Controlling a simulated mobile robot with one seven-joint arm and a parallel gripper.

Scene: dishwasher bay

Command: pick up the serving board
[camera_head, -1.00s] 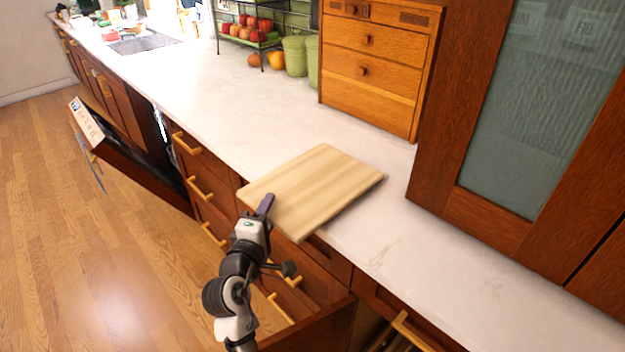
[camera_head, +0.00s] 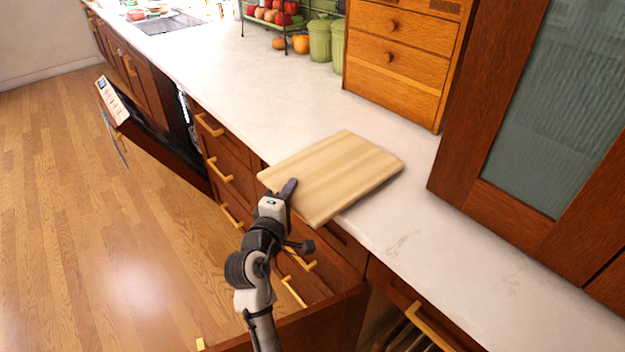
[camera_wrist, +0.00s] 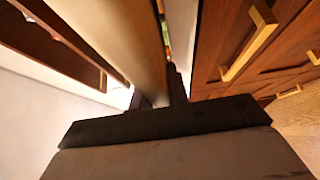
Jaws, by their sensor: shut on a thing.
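The serving board (camera_head: 335,172) is a pale wooden rectangle at the front edge of the white counter, its near-left part reaching out past the edge. My gripper (camera_head: 287,190) is at the board's near-left edge and is shut on it. In the wrist view the board (camera_wrist: 125,35) runs edge-on up from between the fingers of my gripper (camera_wrist: 160,98). The lower finger is hidden under the board in the head view. I cannot tell whether the board is touching the counter.
The white counter (camera_head: 420,235) is clear around the board. A wooden drawer box (camera_head: 398,60) and a glass-fronted cabinet (camera_head: 560,110) stand behind it. The dishwasher door (camera_head: 150,135) hangs open at left.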

